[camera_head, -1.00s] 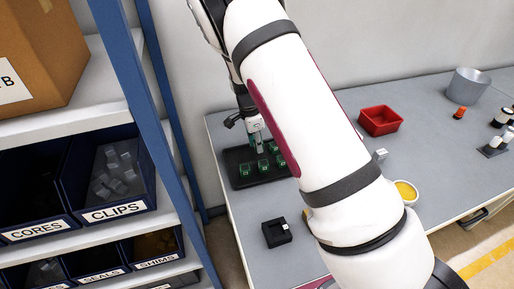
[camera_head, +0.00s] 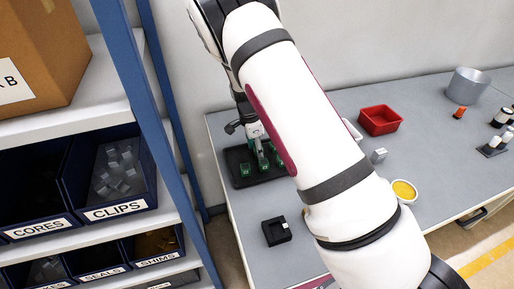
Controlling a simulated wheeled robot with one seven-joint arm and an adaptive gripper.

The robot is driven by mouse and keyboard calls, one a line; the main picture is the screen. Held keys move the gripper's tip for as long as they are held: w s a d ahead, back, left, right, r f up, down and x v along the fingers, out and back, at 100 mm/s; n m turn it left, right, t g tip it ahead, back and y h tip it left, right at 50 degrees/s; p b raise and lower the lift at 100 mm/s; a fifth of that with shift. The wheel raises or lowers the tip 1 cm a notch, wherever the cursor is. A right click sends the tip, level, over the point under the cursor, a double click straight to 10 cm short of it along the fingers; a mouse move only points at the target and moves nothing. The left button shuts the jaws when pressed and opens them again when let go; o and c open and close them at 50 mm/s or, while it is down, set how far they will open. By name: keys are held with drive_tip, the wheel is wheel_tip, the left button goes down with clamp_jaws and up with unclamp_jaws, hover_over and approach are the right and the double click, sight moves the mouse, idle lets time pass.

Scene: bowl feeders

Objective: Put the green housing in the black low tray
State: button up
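The black low tray (camera_head: 232,164) lies on the left part of the grey table. Several small green housings stand in it; one (camera_head: 246,170) is clear at its left side. My gripper (camera_head: 263,162) points down over the middle of the tray, with its fingertips low among the housings. It is small and partly merged with the green parts, so I cannot tell whether its fingers are open or shut on a housing. My white arm hides the tray's right end.
A black block with a recess (camera_head: 277,231) sits nearer on the table. A red bin (camera_head: 379,120), small grey block (camera_head: 379,155), yellow-filled bowl (camera_head: 404,191) and grey bucket (camera_head: 467,86) stand to the right. A blue-framed shelf (camera_head: 150,120) borders the left.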

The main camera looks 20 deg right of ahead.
drive_tip(key=s+a+r+n+y+b, duration=0.1)
drive_tip(key=s+r+n, duration=0.15)
drive_tip(key=r, duration=0.85)
drive_tip(key=s+a+r+n+y, duration=0.1)
drive_tip(key=s+r, duration=0.3)
drive_tip(key=r, duration=0.6)
drive_tip(key=s+r+n+t, duration=0.1)
drive_tip(key=s+r+n, duration=0.2)
drive_tip(key=s, duration=0.6)
drive_tip(key=s+r+n+t, duration=0.2)
drive_tip(key=s+r+n, duration=0.2)
drive_tip(key=s, duration=0.5)
drive_tip(key=s+r+n+t, duration=0.2)
drive_tip(key=s+r+n, duration=0.2)
drive_tip(key=s+n, duration=0.3)
drive_tip(key=shift+s+d, duration=0.45)
drive_tip(key=shift+s, duration=0.45)
